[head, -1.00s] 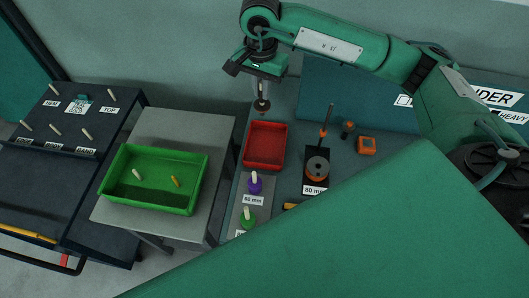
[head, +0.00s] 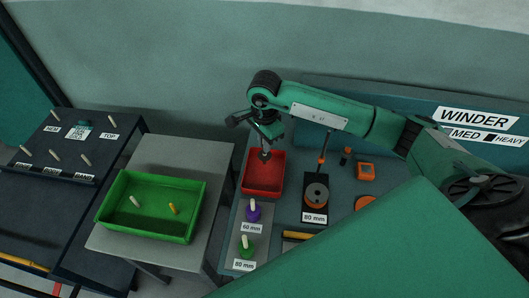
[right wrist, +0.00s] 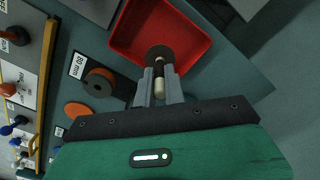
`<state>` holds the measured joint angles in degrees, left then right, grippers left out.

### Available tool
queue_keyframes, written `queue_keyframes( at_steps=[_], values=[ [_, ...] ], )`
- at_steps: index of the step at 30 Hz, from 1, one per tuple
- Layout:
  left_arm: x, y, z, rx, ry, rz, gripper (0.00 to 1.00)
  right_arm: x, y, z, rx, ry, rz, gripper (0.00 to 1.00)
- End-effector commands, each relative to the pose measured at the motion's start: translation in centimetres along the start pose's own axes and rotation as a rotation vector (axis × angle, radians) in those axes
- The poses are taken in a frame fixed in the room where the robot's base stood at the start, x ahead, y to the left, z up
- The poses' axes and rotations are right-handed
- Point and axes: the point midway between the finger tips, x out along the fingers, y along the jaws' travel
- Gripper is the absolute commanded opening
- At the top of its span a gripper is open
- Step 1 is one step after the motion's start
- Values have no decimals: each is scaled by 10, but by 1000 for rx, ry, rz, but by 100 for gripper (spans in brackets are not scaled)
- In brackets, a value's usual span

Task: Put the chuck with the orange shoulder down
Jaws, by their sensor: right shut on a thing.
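My right gripper (head: 267,138) is shut on a chuck, which has a pale stem and a dark round disc. In the right wrist view the chuck (right wrist: 159,56) points away from the fingers, with its stem between the fingertips (right wrist: 159,88). Any orange shoulder on it is too small or hidden to tell. The chuck (head: 265,155) hangs over the far part of the red tray (head: 263,186); I cannot tell whether it touches the tray. My left gripper is not in view.
A stand labelled 80 mm (head: 314,217) with a dark and orange disc is right of the red tray. Purple (head: 253,213) and green (head: 246,247) chucks stand in front. A green tray (head: 118,213) with two small pegs sits on the grey table. The red tray looks otherwise empty.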

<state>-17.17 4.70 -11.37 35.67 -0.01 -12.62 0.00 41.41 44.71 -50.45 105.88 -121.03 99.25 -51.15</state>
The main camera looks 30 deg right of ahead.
Motion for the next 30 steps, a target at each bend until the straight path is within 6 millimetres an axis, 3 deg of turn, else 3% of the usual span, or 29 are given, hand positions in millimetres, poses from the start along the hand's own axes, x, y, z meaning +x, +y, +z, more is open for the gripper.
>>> queue_keyframes(
  at_steps=[10,16,25,26,27,28,30],
  values=[
    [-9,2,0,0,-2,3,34,32,0,0,-1,-1,1,0],
    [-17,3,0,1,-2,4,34,61,1,1,-1,-2,2,0],
    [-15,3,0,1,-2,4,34,66,0,0,-1,0,-2,0],
    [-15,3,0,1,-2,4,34,66,0,0,-1,0,-1,17],
    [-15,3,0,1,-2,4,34,66,0,0,-1,0,-1,24],
    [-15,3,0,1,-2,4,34,66,0,0,-1,0,-1,30],
    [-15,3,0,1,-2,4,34,66,0,0,-1,0,-1,33]
  ],
)
